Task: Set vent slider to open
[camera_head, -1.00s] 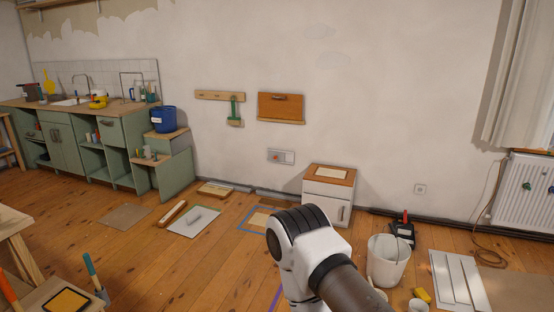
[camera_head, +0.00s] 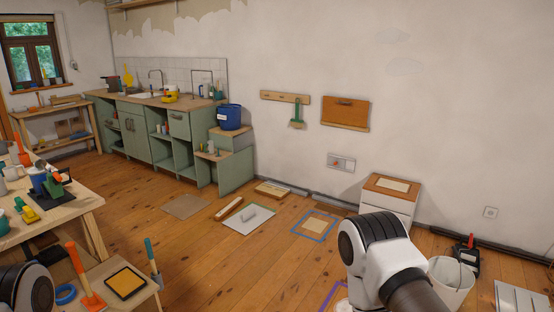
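The likely vent slider is a small pale grey plate (camera_head: 341,162) low on the white wall, below the orange-brown wall board. A small reddish spot shows near its middle. It is too small to tell the slider's position. No gripper is on or near it. One of my arms comes in at the lower right, showing only its white and black joint and dark link. A dark rounded part of my other arm shows at the bottom left corner. Neither gripper's fingers show.
A white cabinet with a wooden top (camera_head: 395,187) stands right of the plate. Blue tape frames a patch (camera_head: 314,226) on the floor. A grey sheet (camera_head: 244,218) lies left of it. A wooden workbench (camera_head: 65,205) with tools stands at left. Wooden floor between is largely clear.

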